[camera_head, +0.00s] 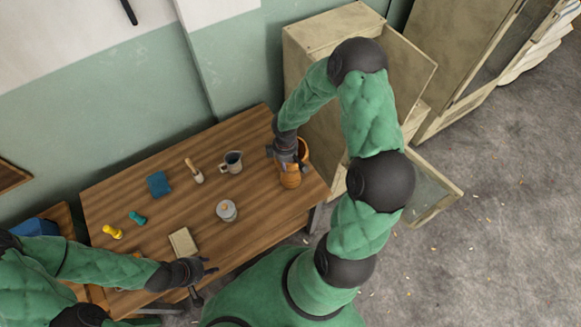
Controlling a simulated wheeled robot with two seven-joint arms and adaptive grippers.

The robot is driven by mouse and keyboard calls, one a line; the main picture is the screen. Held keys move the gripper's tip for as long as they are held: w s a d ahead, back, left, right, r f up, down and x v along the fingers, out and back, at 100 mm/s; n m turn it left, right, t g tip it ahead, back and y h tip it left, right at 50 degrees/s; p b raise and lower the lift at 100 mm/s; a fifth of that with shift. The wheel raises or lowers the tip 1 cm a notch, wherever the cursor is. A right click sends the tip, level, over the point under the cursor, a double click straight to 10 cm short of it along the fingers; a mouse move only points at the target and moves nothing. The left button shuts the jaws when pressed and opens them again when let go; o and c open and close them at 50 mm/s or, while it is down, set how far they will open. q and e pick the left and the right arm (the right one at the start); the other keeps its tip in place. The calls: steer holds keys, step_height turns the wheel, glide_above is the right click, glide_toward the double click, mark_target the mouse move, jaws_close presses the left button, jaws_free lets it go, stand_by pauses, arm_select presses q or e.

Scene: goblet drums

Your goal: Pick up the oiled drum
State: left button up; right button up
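An orange-brown drum (290,180) lies or stands near the right end of the wooden table; parts of it show on both sides of my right gripper. My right gripper (286,158) reaches down over this drum from above and hides its middle. I cannot tell whether its fingers are closed on the drum. My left gripper (204,280) is at the table's front edge, with its fingers spread apart and nothing between them. Whether the drum is oiled is too small to tell.
The table (180,220) also holds a metal jug (232,162), a brush (194,171), a blue cloth (159,183), a lidded pot (226,210), a tan block (183,242), a teal item (137,217) and a yellow item (113,232). An open cabinet (318,33) stands behind at right.

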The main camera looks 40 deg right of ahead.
steer(key=shift+f, duration=0.25)
jaws_close()
steer(key=shift+r, duration=0.1)
